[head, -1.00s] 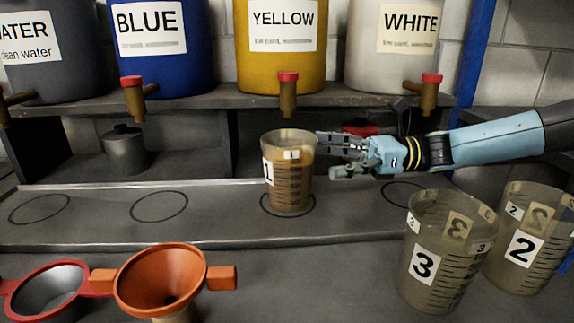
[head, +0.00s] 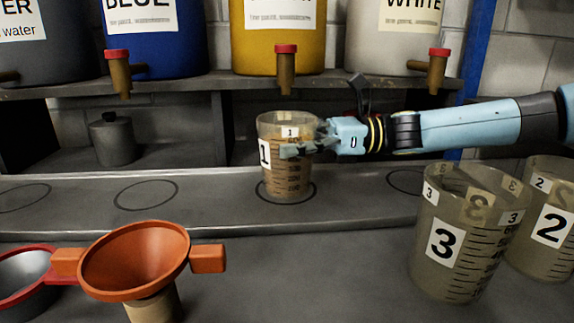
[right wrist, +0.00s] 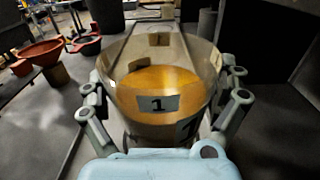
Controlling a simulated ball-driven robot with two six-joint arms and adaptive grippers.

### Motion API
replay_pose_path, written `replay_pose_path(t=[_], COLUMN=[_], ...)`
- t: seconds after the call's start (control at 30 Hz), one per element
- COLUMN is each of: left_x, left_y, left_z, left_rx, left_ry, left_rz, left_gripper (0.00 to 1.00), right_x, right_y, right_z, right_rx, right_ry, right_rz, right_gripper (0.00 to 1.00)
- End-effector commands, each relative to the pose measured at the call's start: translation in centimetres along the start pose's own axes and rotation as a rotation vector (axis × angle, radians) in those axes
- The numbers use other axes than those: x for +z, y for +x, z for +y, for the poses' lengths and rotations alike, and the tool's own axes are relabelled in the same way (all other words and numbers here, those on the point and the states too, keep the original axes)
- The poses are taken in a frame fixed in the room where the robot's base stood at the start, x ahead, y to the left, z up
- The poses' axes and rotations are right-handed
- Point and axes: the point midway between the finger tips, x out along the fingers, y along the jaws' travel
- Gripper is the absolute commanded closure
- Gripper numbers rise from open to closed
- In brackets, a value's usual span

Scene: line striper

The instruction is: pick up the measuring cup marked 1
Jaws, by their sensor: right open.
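The measuring cup marked 1 (head: 287,176) stands upright on a ringed spot of the grey shelf, under the yellow container's tap. It holds something orange-brown, which shows clearly in the right wrist view, where the cup (right wrist: 160,119) fills the middle. My right gripper (head: 300,148) reaches in from the right and is open, with one finger on each side of the cup. In the right wrist view the fingers (right wrist: 165,105) flank the cup's walls; I cannot tell whether they touch it. My left gripper is not in view.
Cups marked 3 (head: 462,250) and 2 (head: 545,235) stand at the right front. An orange funnel (head: 135,262) and a red-rimmed one (head: 30,275) are at the left front. The yellow container (head: 277,52) and its tap (head: 286,72) are above the cup. A grey canister (head: 115,140) stands behind left.

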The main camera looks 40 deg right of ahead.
Motion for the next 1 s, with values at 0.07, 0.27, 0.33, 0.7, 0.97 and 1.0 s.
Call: replay_pose_path(t=[0.07, 0.27, 0.33, 0.7, 0.97, 1.0], left_x=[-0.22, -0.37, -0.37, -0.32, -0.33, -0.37], left_y=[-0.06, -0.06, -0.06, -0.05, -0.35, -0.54], left_z=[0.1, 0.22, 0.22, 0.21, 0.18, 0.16], left_rx=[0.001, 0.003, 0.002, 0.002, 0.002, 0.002], left_ry=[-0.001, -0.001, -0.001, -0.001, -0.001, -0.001], left_rz=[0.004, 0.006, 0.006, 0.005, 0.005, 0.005], left_gripper=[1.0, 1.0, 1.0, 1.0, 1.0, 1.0], right_x=[0.06, 0.04, 0.03, 0.12, 0.33, 0.47], right_y=[-0.02, -0.03, -0.04, 0.0, -0.02, -0.02], right_z=[0.0, 0.0, 0.01, 0.05, 0.19, 0.28], right_rx=[0.0, 0.0, 0.0, 0.003, 0.002, 0.002], right_ry=[0.0, 0.0, 0.0, 0.0, 0.0, 0.0], right_rz=[0.0, 0.0, 0.0, -0.002, -0.002, -0.002], right_gripper=[0.01, 0.27, 0.37, 0.68, 0.68, 0.68])
